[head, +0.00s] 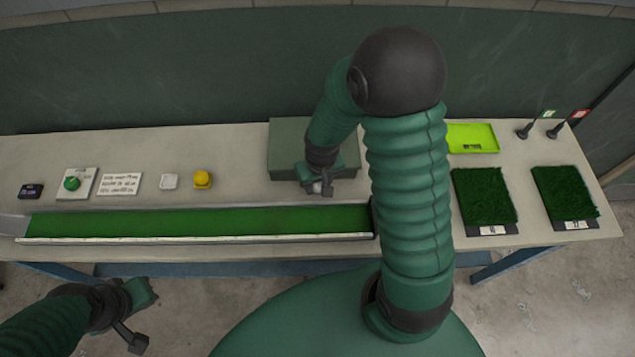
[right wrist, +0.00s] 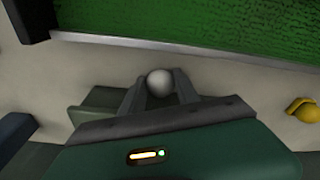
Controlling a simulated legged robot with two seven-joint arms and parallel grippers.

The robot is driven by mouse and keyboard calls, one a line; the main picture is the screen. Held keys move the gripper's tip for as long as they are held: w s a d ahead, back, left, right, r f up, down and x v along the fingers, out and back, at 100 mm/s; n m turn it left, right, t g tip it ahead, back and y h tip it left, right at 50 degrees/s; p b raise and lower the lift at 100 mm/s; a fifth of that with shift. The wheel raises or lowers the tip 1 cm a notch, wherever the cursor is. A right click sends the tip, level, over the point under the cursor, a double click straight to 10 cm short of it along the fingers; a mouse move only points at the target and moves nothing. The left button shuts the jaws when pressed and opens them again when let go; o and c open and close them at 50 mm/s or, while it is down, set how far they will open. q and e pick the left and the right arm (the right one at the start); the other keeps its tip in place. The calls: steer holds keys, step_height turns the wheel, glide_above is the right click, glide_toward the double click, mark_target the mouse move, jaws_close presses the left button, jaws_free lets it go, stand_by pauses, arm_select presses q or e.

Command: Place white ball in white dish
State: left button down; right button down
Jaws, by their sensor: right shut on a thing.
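My right gripper (head: 318,188) is in front of the grey-green box and is shut on the white ball (right wrist: 160,83). In the right wrist view the ball sits between the two fingertips of this gripper (right wrist: 158,88). In the head view the ball (head: 317,187) is a small pale spot at the fingers.
A long green turf strip (head: 200,221) with a pale rim runs along the bench front. The grey-green box (head: 285,140) stands behind my right gripper. The yellow ball (head: 202,177) and a white card (head: 121,184) flank the dish. Two turf samples (head: 485,195) lie at right.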

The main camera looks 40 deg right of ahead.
steer(key=c, duration=0.9)
jaws_free()
steer(key=shift+d+f, duration=0.1)
steer(key=shift+d, duration=0.05)
